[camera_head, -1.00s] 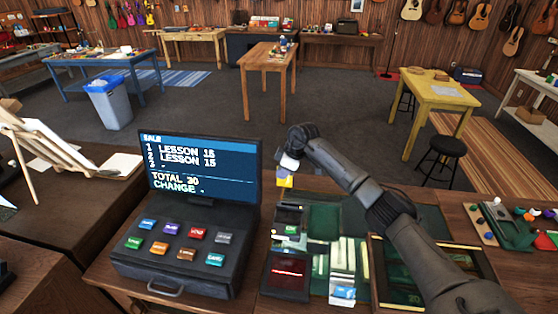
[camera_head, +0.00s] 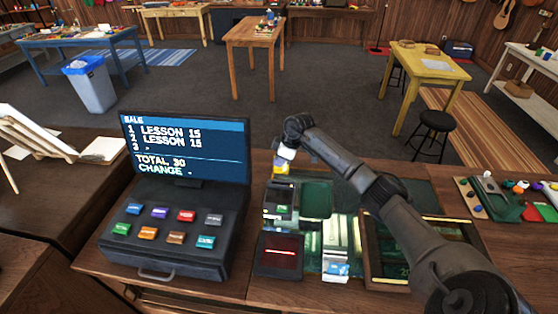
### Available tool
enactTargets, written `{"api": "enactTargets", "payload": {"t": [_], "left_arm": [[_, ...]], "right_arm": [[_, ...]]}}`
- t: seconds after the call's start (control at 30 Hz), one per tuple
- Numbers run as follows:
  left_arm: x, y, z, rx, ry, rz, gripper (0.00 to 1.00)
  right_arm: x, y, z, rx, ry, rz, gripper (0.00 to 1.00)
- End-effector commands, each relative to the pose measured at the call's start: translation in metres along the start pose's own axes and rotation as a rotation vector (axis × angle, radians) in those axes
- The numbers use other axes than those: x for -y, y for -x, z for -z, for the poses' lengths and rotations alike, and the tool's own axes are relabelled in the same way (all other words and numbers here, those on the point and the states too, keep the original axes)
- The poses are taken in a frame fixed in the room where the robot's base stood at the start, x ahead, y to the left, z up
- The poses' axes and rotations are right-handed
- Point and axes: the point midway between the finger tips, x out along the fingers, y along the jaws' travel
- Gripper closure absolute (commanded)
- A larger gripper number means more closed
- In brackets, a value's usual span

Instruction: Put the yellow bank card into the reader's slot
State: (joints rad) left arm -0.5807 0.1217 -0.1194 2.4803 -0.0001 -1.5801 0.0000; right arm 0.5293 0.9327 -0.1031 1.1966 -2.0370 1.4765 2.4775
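My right gripper (camera_head: 285,154) reaches in from the lower right and hangs above the back of the counter. A small yellow piece, which looks like the yellow bank card (camera_head: 281,168), sticks down from its fingertips. The fingers look shut on it, and their upper part is hidden by the wrist. The dark card reader (camera_head: 279,200) stands on the counter just below the card. The card's lower edge is close to the reader's top; I cannot tell whether they touch. The slot is too small to make out. My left gripper is not in view.
A till with a screen (camera_head: 187,150) and coloured keys stands left of the reader. A green tray (camera_head: 317,200) and a wood-framed tray (camera_head: 395,283) are to the right, under my arm.

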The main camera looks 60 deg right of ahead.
Motion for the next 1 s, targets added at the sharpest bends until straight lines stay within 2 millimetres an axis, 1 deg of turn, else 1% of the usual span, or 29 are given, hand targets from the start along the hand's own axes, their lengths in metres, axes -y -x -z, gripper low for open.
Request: {"api": "enactTargets", "payload": {"t": [0.03, 0.8, 0.83, 1.0], "left_arm": [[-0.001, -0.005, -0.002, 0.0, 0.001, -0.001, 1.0], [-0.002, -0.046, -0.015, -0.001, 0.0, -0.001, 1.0], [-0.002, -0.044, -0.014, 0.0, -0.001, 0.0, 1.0], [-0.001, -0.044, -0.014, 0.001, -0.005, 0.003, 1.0]], "right_arm": [[0.0, -0.005, -0.002, 0.0, 0.0, 0.0, 1.0], [0.0, -0.044, -0.018, -0.001, 0.0, 0.0, 1.0], [0.0, -0.044, -0.018, 0.0, 0.0, 0.001, 1.0], [0.0, -0.053, -0.022, 0.0, 0.0, 0.001, 1.0]]}}
